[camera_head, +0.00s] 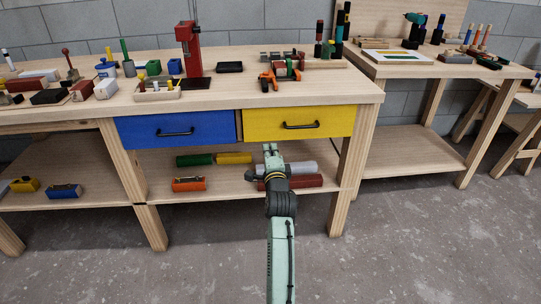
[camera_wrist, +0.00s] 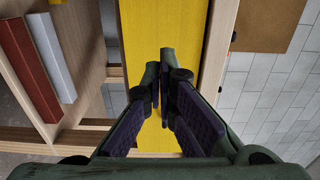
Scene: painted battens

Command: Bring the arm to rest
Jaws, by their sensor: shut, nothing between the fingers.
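My gripper (camera_head: 270,154) is at the end of my green-grey arm, in front of the workbench (camera_head: 225,98), just below the yellow drawer (camera_head: 283,126). In the wrist view, my gripper (camera_wrist: 160,82) has its fingers together, with nothing held between them. The yellow drawer front (camera_wrist: 138,28) lies behind the fingers there. The gap between gripper and drawer is hard to judge. The arm reaches up from the bottom edge of the head view.
A blue drawer (camera_head: 160,131) is left of the yellow one. The lower shelf holds a grey bar (camera_head: 301,168), a red-brown bar (camera_head: 312,181) and an orange block (camera_head: 189,184). Tools crowd the benchtop. A second bench (camera_head: 408,160) stands right. The floor (camera_head: 420,250) in front is clear.

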